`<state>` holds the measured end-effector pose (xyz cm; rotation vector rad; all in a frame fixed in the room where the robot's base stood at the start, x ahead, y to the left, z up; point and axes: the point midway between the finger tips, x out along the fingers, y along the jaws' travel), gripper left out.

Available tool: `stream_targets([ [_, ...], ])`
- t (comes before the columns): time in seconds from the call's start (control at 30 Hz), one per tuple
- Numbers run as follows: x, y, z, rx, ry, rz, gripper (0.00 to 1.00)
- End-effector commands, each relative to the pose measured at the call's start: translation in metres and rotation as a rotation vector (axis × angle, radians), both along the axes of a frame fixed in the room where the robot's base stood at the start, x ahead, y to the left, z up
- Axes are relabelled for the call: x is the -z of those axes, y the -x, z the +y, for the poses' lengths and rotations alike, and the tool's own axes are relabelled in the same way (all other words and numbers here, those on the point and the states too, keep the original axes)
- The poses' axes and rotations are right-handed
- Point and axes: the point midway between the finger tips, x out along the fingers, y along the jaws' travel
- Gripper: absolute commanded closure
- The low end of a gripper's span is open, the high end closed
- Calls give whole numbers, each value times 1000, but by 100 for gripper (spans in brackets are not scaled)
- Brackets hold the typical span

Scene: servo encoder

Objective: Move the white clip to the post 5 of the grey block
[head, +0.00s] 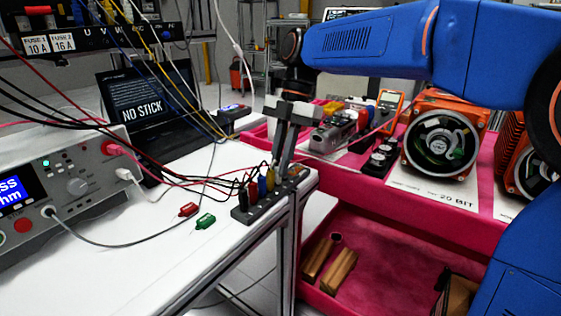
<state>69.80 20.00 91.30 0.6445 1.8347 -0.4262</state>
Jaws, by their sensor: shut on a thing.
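My gripper (281,164) points down over the block's far right end, just beside the yellow clip. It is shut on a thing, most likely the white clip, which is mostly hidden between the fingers. Post 5 cannot be made out clearly, and whether the held clip touches it cannot be told.
A loose red clip (188,210) and green clip (205,222) lie left of the block. Several cables cross from the instrument (65,185) and overhead panel. A laptop (150,105) stands behind. A pink bench (350,171) with orange-framed encoders is to the right.

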Motion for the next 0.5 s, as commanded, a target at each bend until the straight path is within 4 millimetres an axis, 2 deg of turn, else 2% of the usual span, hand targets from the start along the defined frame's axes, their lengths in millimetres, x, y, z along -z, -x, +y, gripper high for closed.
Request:
stream_targets([
  [0.3, 2, 0, 0, 0, 0, 0, 100],
  [0.33, 2, 0, 0, 0, 0, 0, 86],
  [0.4, 2, 0, 0, 0, 0, 0, 69],
  [0.5, 2, 0, 0, 0, 0, 0, 67],
])
